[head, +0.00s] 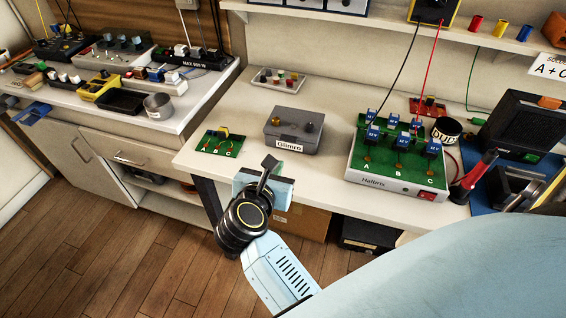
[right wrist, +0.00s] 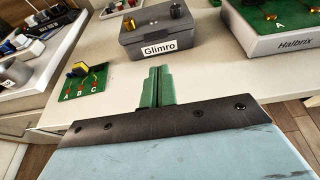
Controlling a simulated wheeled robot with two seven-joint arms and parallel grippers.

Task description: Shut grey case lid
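The grey case (head: 294,130), labelled "Glimro", stands near the front edge of the white bench in the head view. Its top looks flat and down, with a gold knob and a dark knob on it. It also shows in the right wrist view (right wrist: 158,38), straight ahead of the fingers. My right gripper (head: 268,168) is in front of the bench edge, just short of the case and apart from it. In the right wrist view its two green fingers (right wrist: 158,86) are together with nothing between them. My left gripper is not in view.
A green board (head: 222,143) lies left of the case. The white "Halbrix" unit (head: 397,180) with blue parts stands to its right. A tray (head: 279,80) of small parts lies behind. Bare bench lies between the case and the unit.

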